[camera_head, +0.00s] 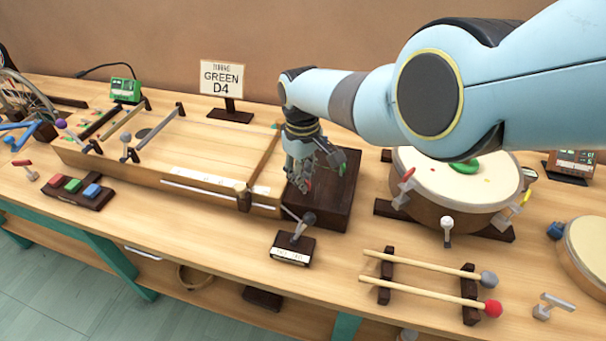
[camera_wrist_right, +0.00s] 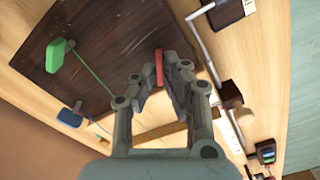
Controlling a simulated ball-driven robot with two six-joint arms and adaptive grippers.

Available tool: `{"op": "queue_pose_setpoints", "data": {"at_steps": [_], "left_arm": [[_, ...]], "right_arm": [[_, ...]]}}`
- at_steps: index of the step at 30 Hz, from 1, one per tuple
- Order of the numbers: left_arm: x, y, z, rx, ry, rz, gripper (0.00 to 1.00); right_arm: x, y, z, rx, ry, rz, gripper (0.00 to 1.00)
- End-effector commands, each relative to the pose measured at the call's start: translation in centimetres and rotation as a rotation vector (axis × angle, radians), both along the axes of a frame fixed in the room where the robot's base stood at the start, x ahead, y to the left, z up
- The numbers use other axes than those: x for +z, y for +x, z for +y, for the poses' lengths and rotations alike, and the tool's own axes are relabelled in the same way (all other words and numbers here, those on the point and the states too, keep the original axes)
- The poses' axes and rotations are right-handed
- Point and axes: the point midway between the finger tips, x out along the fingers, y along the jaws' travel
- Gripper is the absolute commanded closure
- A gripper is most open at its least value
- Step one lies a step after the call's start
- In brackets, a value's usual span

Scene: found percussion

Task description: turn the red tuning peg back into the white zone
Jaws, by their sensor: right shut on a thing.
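The red tuning peg (camera_wrist_right: 159,65) stands between the fingertips of my right gripper (camera_wrist_right: 160,84) in the right wrist view. That gripper (camera_head: 307,180) is shut on it, over the dark peg block (camera_head: 322,211) at the right end of the wooden stringed box (camera_head: 205,150). In the head view the fingers mostly hide the peg. A green peg (camera_wrist_right: 57,54) and a blue peg (camera_wrist_right: 70,116) show on the left in the wrist view. I cannot make out the white zone at the red peg. My left gripper is out of view.
A small stand with a grey-headed lever (camera_head: 295,240) sits in front of the block. Two mallets (camera_head: 430,285) lie on a rack, front right. A drum (camera_head: 458,185) stands right of the block. A sign (camera_head: 222,80) reading "GREEN D4" stands behind the box.

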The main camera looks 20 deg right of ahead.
Motion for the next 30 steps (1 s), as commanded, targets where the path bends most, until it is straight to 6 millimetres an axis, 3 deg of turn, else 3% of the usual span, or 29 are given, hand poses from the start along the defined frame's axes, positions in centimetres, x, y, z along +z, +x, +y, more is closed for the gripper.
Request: {"op": "queue_pose_setpoints", "data": {"at_steps": [30], "left_arm": [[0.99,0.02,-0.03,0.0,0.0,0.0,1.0]], "right_arm": [[0.11,-0.38,0.33,0.965,-0.001,-0.002,1.0]]}}
